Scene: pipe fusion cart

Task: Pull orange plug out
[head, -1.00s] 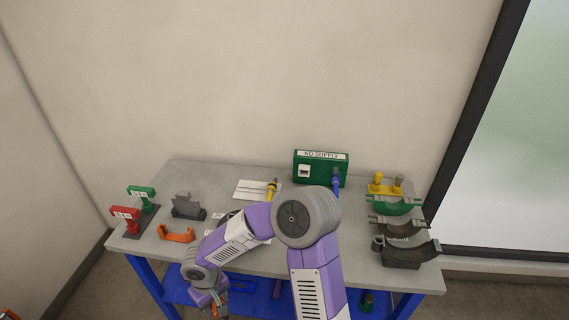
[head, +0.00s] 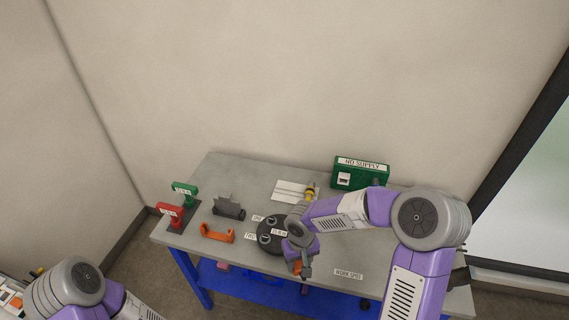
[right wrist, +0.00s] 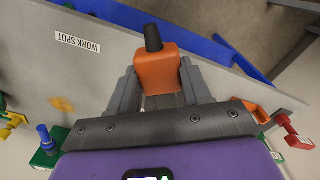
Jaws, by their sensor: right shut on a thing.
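The orange plug (right wrist: 157,74), a block with a black tip, sits between the two grey fingers of my right gripper (right wrist: 158,88) in the right wrist view. The gripper is shut on it. The black tip points away from the gripper and looks free of any socket. In the head view my right gripper (head: 303,268) is over the front edge of the table, just in front of a round black disc, and only a bit of orange shows there. My left arm shows at the lower left of the head view, but its gripper is out of the picture.
The grey table (head: 238,172) carries a black disc (head: 270,234) with white labels, an orange handle (head: 217,233), a grey bracket (head: 228,207), red (head: 170,213) and green (head: 185,190) tagged pieces, and a green NO SUPPLY box (head: 360,174). The WORK SPOT label (head: 349,274) lies on clear tabletop.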

